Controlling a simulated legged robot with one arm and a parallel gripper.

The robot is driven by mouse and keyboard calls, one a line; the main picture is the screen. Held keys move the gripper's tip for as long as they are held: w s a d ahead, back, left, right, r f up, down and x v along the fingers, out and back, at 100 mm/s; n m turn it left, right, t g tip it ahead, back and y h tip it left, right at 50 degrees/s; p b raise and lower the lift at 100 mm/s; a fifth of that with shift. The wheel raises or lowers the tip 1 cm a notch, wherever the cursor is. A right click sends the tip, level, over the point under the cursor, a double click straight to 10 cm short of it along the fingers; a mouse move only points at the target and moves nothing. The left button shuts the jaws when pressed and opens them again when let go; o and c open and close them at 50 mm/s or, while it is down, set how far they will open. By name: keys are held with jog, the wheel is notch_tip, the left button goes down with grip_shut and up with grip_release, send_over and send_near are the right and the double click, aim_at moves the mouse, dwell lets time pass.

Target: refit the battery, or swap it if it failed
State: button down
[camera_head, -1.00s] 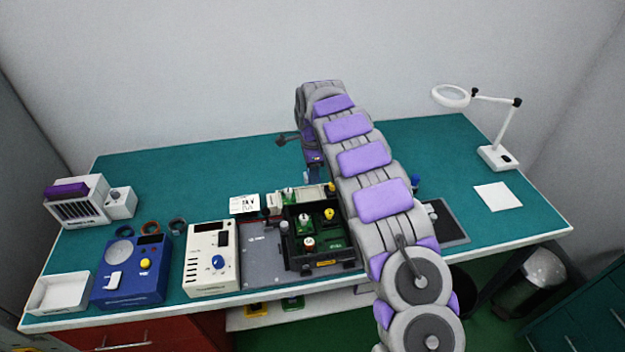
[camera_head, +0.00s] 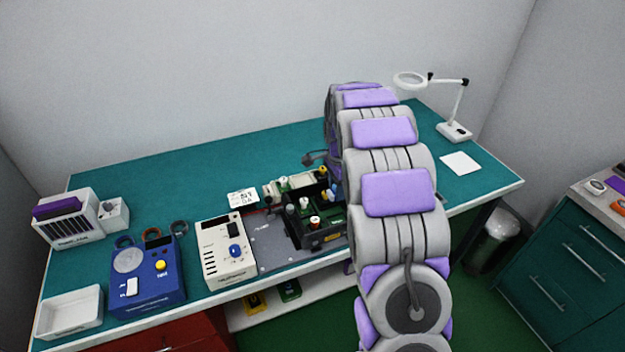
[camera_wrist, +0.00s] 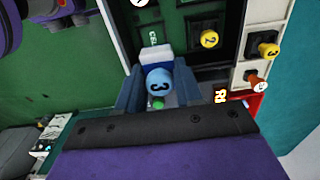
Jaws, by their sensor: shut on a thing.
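In the wrist view my gripper (camera_wrist: 157,72) is shut on a small white-topped piece with a blue knob marked 3 (camera_wrist: 160,82). I cannot tell whether it is the battery. Beyond it is a green board (camera_wrist: 185,45) with a yellow knob marked 2 (camera_wrist: 209,39). In the head view my arm hides the gripper. The black open housing (camera_head: 318,243) stands on the grey mat (camera_head: 273,245), with several knobbed modules in it. A purple block (camera_head: 57,205) sits in the white slotted rack (camera_head: 70,230) at the far left.
A blue unit (camera_head: 145,285) with a yellow knob, a cream unit (camera_head: 222,265) with a blue knob and a white tray (camera_head: 72,312) line the bench's front. A magnifier lamp (camera_head: 455,130) stands at the right. The bench's back left is clear. A drawer cabinet (camera_head: 565,255) stands at the right.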

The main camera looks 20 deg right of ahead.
jog(key=shift+s+d+f, duration=0.2)
jog(key=shift+s+d, duration=0.45)
jog(key=shift+d, duration=0.25)
jog(key=shift+d+f, duration=0.15)
jog(key=shift+a+f+b, duration=0.2)
jog(key=shift+f+b, duration=0.1)
jog(key=shift+f, duration=0.1)
jog(key=shift+a+f+b, duration=0.35)
jog(key=shift+a+f, duration=0.2)
jog(key=shift+a, duration=0.25)
jog(key=shift+a+f, duration=0.2)
jog(key=shift+f, duration=0.15)
jog(key=f, duration=0.1)
jog(key=d+f+b, duration=0.2)
jog(key=f, duration=0.1)
jog(key=shift+a+f, duration=0.3)
jog(key=shift+f, duration=0.3)
jog(key=shift+a+f, duration=0.35)
jog(key=shift+a, duration=0.15)
jog(key=shift+d, duration=0.6)
jog(key=shift+a+r+p, duration=0.15)
jog(key=shift+a+p, duration=0.2)
jog(key=shift+a, duration=0.35)
jog(key=shift+d+p, duration=0.3)
jog(key=shift+d, duration=0.05)
jog(key=shift+f+p, duration=0.45)
jog(key=shift+f, duration=0.15)
